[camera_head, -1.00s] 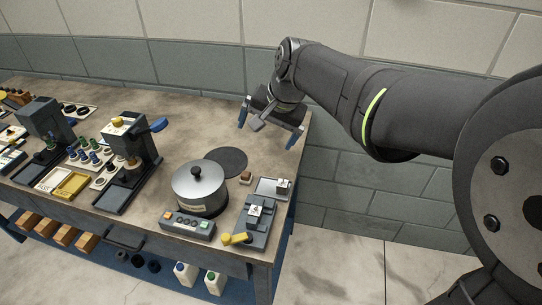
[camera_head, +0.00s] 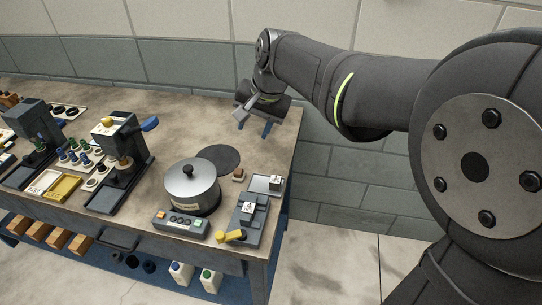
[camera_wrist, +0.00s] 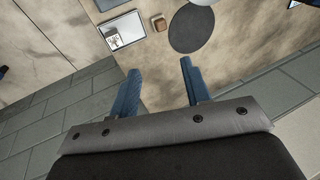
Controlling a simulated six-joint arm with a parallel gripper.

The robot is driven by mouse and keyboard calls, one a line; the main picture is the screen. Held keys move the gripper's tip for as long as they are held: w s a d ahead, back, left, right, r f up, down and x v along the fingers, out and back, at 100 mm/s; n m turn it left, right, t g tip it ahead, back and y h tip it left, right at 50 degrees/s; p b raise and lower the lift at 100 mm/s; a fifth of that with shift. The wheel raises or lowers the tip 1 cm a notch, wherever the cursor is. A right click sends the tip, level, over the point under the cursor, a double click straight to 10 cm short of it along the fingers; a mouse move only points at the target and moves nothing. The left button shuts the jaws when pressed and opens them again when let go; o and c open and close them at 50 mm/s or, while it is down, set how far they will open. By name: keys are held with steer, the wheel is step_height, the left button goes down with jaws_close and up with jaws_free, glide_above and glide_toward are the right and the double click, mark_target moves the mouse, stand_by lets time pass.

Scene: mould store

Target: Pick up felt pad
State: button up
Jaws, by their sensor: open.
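My gripper (camera_head: 253,128) is open and empty above the far right part of the workbench; its two blue fingers also show in the wrist view (camera_wrist: 160,70). A small brown block with a paler top (camera_head: 239,175) lies on the bench beside a flat dark grey round disc (camera_head: 219,159). I cannot tell for certain which of these two is the felt pad. In the wrist view, the brown block (camera_wrist: 159,23) is ahead of the gap between the fingers, and the disc (camera_wrist: 192,30) is right of it. My gripper is apart from both.
A lidded metal pot (camera_head: 192,186) stands left of the brown block. A pale tray (camera_head: 261,183) with a small block and a grey device with a yellow handle (camera_head: 250,219) are to the right. A control box (camera_head: 180,224) is in front. The bench's far right is bare.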

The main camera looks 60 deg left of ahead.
mark_target(238, 170)
steer(key=s+a+f+t+h, duration=0.1)
steer(key=s+a+f+h, duration=0.1)
steer(key=a+f+h, duration=0.45)
steer(key=f+y, duration=0.1)
steer(key=f, duration=0.4)
steer(key=a+f, duration=0.1)
steer(key=f, duration=0.4)
steer(key=f+y, duration=0.1)
steer(key=f, duration=0.4)
steer(key=shift+a+f+y, duration=0.2)
steer(key=shift+a+y, duration=0.15)
steer(key=c, duration=0.7)
steer(key=shift+c, duration=0.2)
steer(key=shift+r, duration=0.15)
